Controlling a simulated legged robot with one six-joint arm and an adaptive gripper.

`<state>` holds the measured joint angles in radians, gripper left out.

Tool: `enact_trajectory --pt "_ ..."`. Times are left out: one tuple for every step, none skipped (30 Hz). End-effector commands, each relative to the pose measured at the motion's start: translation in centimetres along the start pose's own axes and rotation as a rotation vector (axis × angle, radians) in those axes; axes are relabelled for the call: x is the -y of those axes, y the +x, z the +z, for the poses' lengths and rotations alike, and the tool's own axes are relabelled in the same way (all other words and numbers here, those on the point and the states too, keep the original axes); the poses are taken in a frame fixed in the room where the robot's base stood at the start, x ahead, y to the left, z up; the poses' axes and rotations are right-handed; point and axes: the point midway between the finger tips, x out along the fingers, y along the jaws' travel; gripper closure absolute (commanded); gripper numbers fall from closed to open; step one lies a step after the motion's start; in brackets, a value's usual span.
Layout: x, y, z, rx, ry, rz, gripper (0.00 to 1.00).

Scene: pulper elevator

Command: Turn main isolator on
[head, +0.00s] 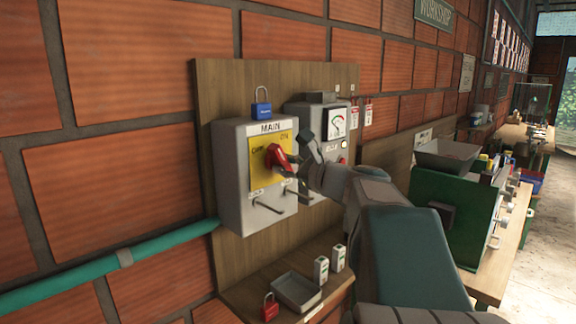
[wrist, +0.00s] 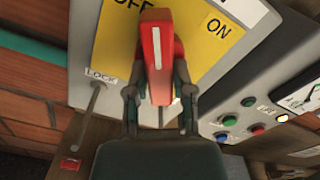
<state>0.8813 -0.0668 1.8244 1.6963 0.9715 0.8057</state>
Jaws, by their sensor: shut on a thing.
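The main isolator (head: 243,198) is a grey box marked MAIN with a yellow plate (head: 258,165). Its red handle (head: 276,157) has a white stripe, also seen in the wrist view (wrist: 154,47). There the handle's upper end is beside the partly covered OFF label (wrist: 128,8), left of the ON label (wrist: 218,27). The stripe runs nearly upright in that view, tipped slightly. My gripper (head: 298,168) is at the handle from the right; in the wrist view its fingers (wrist: 159,88) are shut on the handle's two sides.
A grey panel with a meter (head: 338,122) and coloured buttons (wrist: 240,122) is close on the right. Below is a shelf with a grey tray (head: 297,291) and a red padlock (head: 270,307). A green machine (head: 470,215) stands farther right.

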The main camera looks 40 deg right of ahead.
Motion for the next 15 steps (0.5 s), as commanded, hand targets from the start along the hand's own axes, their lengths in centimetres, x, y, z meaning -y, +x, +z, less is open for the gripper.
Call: enact_trajectory --pt "-0.22 0.11 0.24 0.006 0.040 0.008 1.00" --pt "-0.21 0.11 0.26 0.006 0.068 0.007 1.00" --pt "-0.19 0.10 0.27 0.006 0.105 0.007 1.00" --pt "-0.18 0.10 0.28 0.007 0.133 0.007 1.00" --pt "-0.16 0.10 0.29 0.007 0.160 0.007 1.00" --pt "-0.14 0.10 0.31 0.007 0.195 0.007 1.00" --pt "-0.13 0.10 0.32 0.007 0.221 0.006 1.00" --pt "-0.11 0.09 0.33 0.007 0.246 0.006 1.00" --pt "-0.09 0.09 0.34 0.007 0.278 0.006 1.00" --pt "-0.07 0.09 0.35 0.008 0.300 0.006 1.00" --pt "-0.05 0.08 0.36 0.008 0.322 0.006 1.00" --pt "-0.03 0.08 0.37 0.008 0.350 0.005 1.00" --pt "-0.01 0.08 0.38 0.008 0.371 0.005 1.00" --pt "0.01 0.08 0.38 0.009 0.389 0.005 1.00" --pt "0.04 0.07 0.39 0.009 0.412 0.005 1.00"
